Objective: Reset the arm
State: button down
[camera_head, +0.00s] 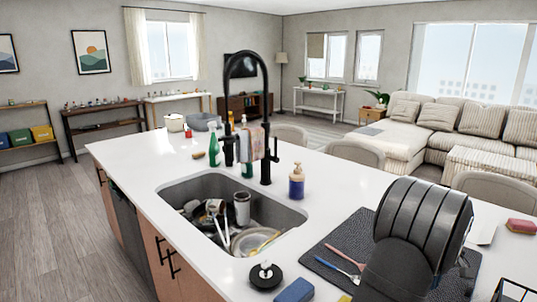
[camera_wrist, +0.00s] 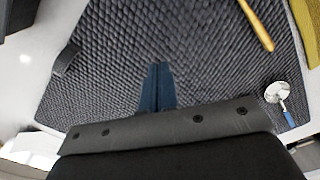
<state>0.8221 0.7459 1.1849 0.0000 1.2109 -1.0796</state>
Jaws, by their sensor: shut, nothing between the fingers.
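My gripper (camera_wrist: 160,70) shows in the wrist view as two dark blue fingers pressed together, shut and empty. It points over a dark grey quilted mat (camera_wrist: 110,60), with no object between the fingers. Whether the tips touch the mat I cannot tell. In the head view, my dark arm covers the right part of the mat (camera_head: 318,250), and the gripper is hidden there.
In the wrist view, a yellow-orange handle (camera_wrist: 256,25) and a round shiny utensil with a blue handle (camera_wrist: 277,92) lie near the fingers. In the head view, a sink (camera_head: 180,190) holds dishes, with a black faucet (camera_head: 266,130) and soap bottle (camera_head: 296,183) beside it.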

jog(key=s+d, duration=0.1)
jog(key=s, duration=0.5)
jog(key=s+d, duration=0.1)
jog(key=s, duration=0.3)
jog(key=shift+s+d+r, duration=0.1)
jog(key=shift+d+r, duration=0.15)
jog(key=shift+d, duration=0.1)
notch_tip(320, 180, up, 10)
jog(key=a+r+m, duration=0.1)
jog(key=a+r, duration=0.1)
jog(key=a, duration=0.3)
jog(key=shift+w+a, duration=0.25)
jog(key=shift+a, duration=0.15)
jog(key=c, duration=0.9)
grip_release()
jog(key=o, duration=0.9)
jog(key=w+a+r+n, duration=0.2)
jog(key=a+r+n, duration=0.2)
jog(key=r+n, duration=0.2)
jog(key=shift+w+a+r, duration=0.3)
jog(key=shift+w+r, duration=0.1)
jog(key=shift+r, duration=0.55)
notch_tip(320, 180, down, 9)
jog(key=n, duration=0.1)
jog(key=shift+a+f, duration=0.2)
jog(key=shift+a, duration=0.05)
